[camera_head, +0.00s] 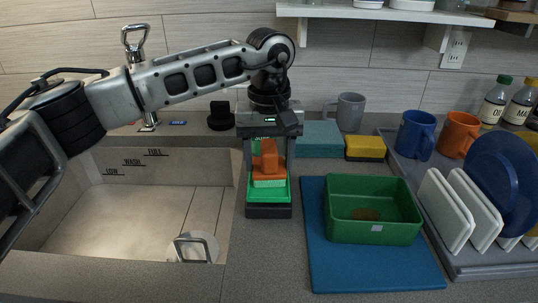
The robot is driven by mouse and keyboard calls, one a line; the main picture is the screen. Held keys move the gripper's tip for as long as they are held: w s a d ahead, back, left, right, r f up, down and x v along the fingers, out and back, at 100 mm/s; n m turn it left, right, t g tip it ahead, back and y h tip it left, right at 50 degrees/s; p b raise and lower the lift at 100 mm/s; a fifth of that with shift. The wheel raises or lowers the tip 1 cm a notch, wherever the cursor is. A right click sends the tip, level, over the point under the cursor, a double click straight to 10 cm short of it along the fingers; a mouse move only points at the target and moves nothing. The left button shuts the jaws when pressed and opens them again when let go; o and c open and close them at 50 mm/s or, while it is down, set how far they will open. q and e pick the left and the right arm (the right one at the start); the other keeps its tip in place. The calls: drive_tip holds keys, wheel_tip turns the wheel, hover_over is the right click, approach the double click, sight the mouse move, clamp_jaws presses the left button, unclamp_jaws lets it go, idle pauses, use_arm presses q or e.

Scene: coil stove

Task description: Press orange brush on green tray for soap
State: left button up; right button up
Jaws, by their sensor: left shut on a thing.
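My left gripper (268,150) comes down from above and is shut on the brush. The green tray (282,194) sits on a black base (268,211) on the counter, directly below the brush. The brush's lower end is within the tray's outline; I cannot tell how firmly it touches. The gripper hides the brush's top. My right gripper is not in view.
The sink (100,215) is at left, with a faucet (135,45) behind it. A green bin (370,233) stands on a blue mat (325,275) at right. Behind are a teal block (318,135) and a yellow sponge (365,144). A dish rack (480,258) holds plates and mugs.

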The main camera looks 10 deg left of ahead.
sight(269, 146)
use_arm(q)
drive_tip(key=shift+f, duration=0.4)
drive_tip(key=shift+r, duration=0.1)
idle(0.7)
drive_tip(key=shift+r+p, duration=0.8)
drive_tip(key=shift+r, duration=0.55)
drive_tip(key=shift+r+p, duration=1.5)
drive_tip(key=shift+r, duration=0.65)
drive_tip(key=shift+f, duration=0.1)
